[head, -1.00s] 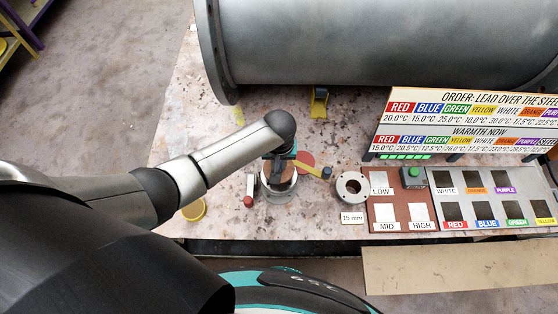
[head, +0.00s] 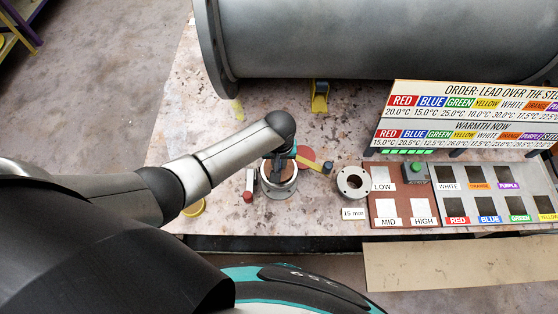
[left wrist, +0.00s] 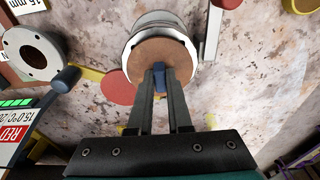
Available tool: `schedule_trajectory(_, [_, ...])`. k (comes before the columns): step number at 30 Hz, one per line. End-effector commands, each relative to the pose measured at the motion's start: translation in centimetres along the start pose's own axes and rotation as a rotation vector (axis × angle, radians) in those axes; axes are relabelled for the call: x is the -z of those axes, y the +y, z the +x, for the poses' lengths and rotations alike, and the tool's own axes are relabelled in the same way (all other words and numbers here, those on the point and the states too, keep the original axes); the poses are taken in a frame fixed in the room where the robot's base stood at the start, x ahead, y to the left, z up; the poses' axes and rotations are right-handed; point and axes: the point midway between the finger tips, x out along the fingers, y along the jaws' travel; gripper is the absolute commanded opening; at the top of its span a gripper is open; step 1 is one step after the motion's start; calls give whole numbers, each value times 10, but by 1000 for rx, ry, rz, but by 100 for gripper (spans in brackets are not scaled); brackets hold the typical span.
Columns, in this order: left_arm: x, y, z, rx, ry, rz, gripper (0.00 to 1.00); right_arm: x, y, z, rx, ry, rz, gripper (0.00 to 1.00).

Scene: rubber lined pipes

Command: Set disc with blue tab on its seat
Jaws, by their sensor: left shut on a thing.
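A brown disc (left wrist: 172,53) with a blue tab (left wrist: 159,75) is at the top of a round metal stand (left wrist: 150,20). In the head view the disc (head: 268,183) is partly covered by my wrist, and the stand's base (head: 276,194) rests on the table. My left gripper (left wrist: 159,78) is shut on the blue tab at the disc's near edge; it also shows in the head view (head: 282,158). The disc lies about level inside the stand's pale rim. I cannot tell whether it rests fully on the stand. My right gripper is not in view.
A flanged ring (head: 353,182) and a red disc (head: 306,157) lie right of the stand. A yellow bar with a dark knob (head: 328,167) reaches beside it. A red-ended bar (head: 248,196) is close on the left. A large grey pipe (head: 350,45) fills the back.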

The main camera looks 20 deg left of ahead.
Motion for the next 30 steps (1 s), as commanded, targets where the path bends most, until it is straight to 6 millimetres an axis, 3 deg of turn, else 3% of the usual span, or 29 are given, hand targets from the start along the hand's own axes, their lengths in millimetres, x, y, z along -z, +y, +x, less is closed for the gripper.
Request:
schedule_trajectory(16, [0,0,8,-1,1,0,0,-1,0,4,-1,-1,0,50])
schedule_trajectory(17, [0,0,8,-1,1,0,18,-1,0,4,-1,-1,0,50])
schedule_trajectory(24, [0,0,7,-1,1,0,45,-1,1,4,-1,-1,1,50])
schedule_trajectory(26, [-1,0,7,-1,1,0,52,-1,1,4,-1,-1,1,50])
schedule_trajectory(30, [-1,0,7,0,1,0,52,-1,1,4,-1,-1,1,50])
